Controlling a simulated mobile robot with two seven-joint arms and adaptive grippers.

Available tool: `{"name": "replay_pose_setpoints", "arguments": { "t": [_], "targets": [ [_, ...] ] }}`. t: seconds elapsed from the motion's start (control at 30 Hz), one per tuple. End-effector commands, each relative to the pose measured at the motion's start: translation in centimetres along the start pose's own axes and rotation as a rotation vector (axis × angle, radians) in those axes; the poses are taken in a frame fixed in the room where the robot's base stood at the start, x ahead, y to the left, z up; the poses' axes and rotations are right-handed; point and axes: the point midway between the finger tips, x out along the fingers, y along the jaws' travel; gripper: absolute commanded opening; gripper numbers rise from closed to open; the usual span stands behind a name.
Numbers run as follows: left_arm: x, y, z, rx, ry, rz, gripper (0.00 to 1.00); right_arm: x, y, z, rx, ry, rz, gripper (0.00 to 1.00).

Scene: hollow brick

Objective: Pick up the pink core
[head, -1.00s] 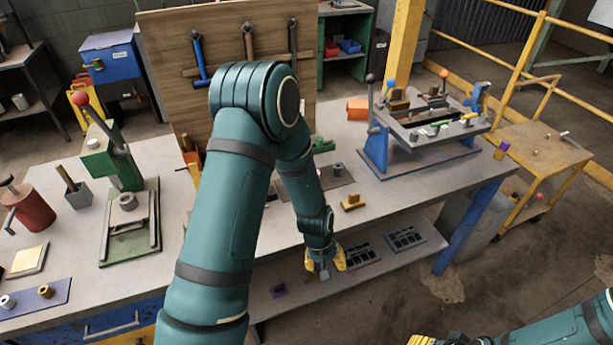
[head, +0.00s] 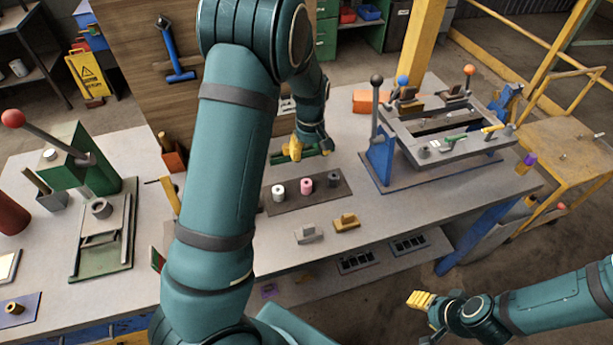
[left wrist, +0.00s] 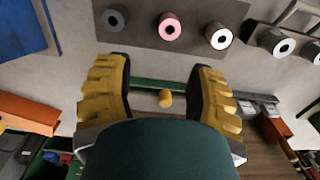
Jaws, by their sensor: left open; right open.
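The pink core (head: 306,186) is a short upright cylinder with a hole, standing on a dark mat (head: 338,192) between a white core (head: 278,193) and a dark grey core (head: 333,179). In the left wrist view the pink core (left wrist: 170,27) stands beyond the open fingertips, apart from them. My left gripper (head: 306,153) is open and empty behind the row of cores; it also shows in the left wrist view (left wrist: 158,72). My right gripper (head: 422,301) is open and empty, off the table's front at the lower right.
A grey block (head: 308,234) and a yellow block (head: 346,222) lie in front of the mat. A blue-legged frame fixture (head: 440,140) stands at right, a green lever press (head: 85,165) at left. A green part (head: 316,151) lies behind the cores, near my left gripper.

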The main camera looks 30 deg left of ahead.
Motion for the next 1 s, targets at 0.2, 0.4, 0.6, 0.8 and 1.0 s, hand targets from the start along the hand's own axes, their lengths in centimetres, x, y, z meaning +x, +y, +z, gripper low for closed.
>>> {"name": "replay_pose_setpoints", "arguments": {
  "t": [0.2,0.4,0.6,0.8,1.0],
  "targets": [
    [3.5,-0.1,0.1,-0.001,-0.003,-0.004,0.55,0.4,0.2,0.1,0.001,-0.001,0.002,0.47],
    [7.0,-0.2,0.1,-0.002,-0.003,-0.003,0.55,0.8,0.3,0.1,0.001,-0.001,0.002,0.47],
    [8.4,-0.1,0.1,0.001,-0.001,0.0,0.55,0.9,0.3,0.1,0.001,-0.001,0.003,0.47],
    [10.5,-0.6,0.5,-0.001,-0.004,-0.003,0.55,1.0,0.4,0.1,0.001,-0.001,0.003,0.47],
    [13.1,-0.8,0.6,0.001,-0.002,-0.002,0.55,1.2,0.4,0.2,0.001,-0.001,0.003,0.47]
  ]
}}
